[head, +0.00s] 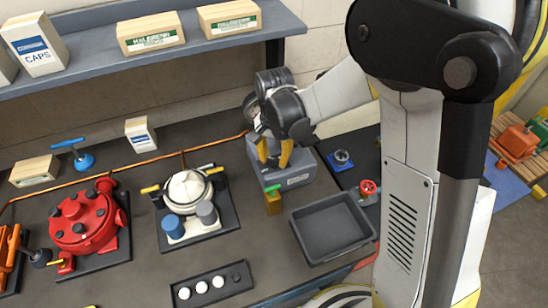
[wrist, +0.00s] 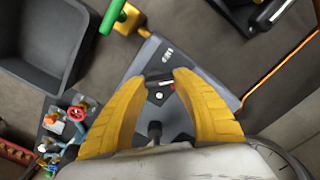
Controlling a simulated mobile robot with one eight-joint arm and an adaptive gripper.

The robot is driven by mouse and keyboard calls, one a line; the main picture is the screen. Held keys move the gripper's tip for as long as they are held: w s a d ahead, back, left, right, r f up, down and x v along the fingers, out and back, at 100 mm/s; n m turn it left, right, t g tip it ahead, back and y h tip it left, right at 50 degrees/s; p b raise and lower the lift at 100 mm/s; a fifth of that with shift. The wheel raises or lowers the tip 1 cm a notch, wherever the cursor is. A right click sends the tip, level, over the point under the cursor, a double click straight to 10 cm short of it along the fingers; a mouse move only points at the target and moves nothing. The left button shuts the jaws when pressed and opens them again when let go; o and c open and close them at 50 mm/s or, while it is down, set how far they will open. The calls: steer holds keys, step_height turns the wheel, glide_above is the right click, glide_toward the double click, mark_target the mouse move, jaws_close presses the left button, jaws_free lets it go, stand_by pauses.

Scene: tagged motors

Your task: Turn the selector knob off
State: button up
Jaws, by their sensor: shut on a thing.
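A grey control box (head: 297,182) stands on the dark bench, right of centre in the head view. In the wrist view its sloped grey face (wrist: 135,72) shows. The dark selector knob (wrist: 160,78) on that face lies between the yellow fingertips of my gripper (wrist: 162,76). The fingers are shut on the knob. In the head view my gripper (head: 273,160) points down at the box, and its fingers hide the knob. I cannot read the knob's position marks. A small black stem (wrist: 155,130) and a pale round spot show nearer the wrist.
A green-handled brass valve (head: 273,199) sits at the box's front. An empty dark tray (head: 332,228) lies right of it. A red motor (head: 85,220) is at left. A shelf (head: 90,65) runs behind.

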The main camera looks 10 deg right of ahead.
steer(key=n+b, duration=0.1)
steer(key=n, duration=0.2)
steer(key=shift+f+n, duration=0.1)
steer(key=shift+n, duration=0.3)
steer(key=n, duration=0.2)
steer(key=n+b, duration=0.1)
steer(key=n, duration=0.1)
steer(key=shift+s+a+n, duration=0.15)
steer(key=shift+n, duration=0.15)
steer(key=o, duration=1.2)
